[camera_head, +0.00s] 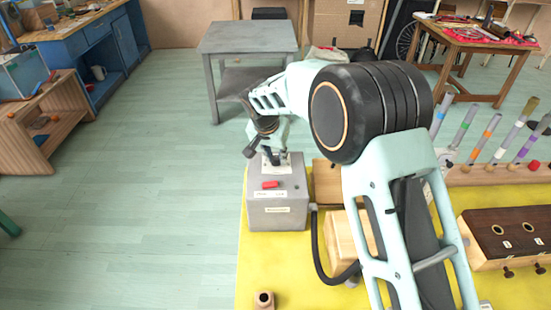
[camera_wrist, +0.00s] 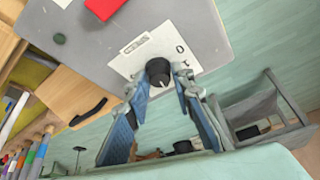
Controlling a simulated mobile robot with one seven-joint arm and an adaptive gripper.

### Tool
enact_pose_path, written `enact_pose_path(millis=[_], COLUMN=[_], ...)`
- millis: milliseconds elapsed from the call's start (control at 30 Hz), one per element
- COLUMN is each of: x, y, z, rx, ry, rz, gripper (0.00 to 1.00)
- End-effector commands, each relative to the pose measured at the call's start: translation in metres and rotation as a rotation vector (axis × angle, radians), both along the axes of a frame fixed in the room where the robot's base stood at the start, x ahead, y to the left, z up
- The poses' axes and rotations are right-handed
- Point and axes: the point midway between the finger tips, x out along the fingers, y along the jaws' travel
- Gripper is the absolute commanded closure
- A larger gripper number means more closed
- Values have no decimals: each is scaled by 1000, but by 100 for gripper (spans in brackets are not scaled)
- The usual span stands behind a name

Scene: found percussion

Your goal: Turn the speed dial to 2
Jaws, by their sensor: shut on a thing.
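The speed dial (camera_wrist: 158,70) is a black round knob on a white label plate (camera_wrist: 133,58) in the wrist view. A light pointer mark shows on it. A 0-like mark is printed beside the dial; the other numbers are hidden or too small to read. My gripper (camera_wrist: 159,78) has its two blue-padded fingers closed on the sides of the knob. In the head view, my gripper (camera_head: 271,155) is over the far part of the grey control box (camera_head: 290,214), and it hides the dial there.
A red button (camera_head: 269,184) is on the near top of the box. A black cable (camera_head: 318,250) runs from its right side. Wooden blocks and colored tubes stand right on the yellow table (camera_head: 262,268). A small brown piece (camera_head: 264,299) is in front. Open floor lies left.

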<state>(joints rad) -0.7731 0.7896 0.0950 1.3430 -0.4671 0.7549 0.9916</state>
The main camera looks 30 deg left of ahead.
Motion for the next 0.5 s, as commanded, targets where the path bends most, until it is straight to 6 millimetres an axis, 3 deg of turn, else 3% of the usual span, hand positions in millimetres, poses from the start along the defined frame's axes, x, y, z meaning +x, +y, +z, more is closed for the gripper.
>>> enact_pose_path(millis=[500], x=[1], y=[-3], z=[0], rx=[3], ry=[1], rz=[387], gripper=[100])
